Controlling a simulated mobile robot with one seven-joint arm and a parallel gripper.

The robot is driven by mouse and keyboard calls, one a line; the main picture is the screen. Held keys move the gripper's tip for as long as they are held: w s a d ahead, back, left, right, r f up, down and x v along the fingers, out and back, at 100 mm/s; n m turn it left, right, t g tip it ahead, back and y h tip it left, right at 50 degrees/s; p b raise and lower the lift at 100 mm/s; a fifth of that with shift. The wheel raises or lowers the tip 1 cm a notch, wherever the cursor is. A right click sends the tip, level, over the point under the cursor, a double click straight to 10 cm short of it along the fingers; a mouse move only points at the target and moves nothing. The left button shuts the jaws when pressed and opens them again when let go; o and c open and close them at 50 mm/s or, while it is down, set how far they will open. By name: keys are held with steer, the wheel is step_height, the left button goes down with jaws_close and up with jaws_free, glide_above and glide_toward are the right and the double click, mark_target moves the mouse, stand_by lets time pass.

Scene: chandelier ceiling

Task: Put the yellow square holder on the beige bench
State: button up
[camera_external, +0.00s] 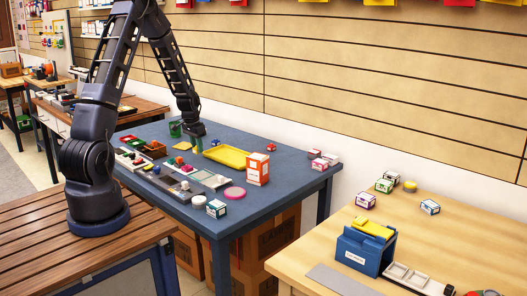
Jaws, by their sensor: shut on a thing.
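My arm reaches over the blue table (290,167), and my gripper (197,143) points down near its far left part. The gripper is shut on a small yellow piece, the yellow square holder (197,149), which shows just below the fingers. Its shape is too small to make out, and I cannot tell whether it touches the table. The beige bench (450,236) stands at the front right, apart from the blue table.
A yellow tray (228,156), an orange box (257,169), a pink ring (235,192) and several small parts crowd the blue table. On the beige bench are a blue bin (363,251), small boxes (384,186) and a white tray (411,277). Its middle has free room.

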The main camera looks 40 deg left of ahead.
mark_target(196, 148)
steer(key=shift+f, duration=1.9)
steer(key=shift+f, duration=0.15)
steer(key=o, duration=1)
steer(key=shift+o, duration=0.2)
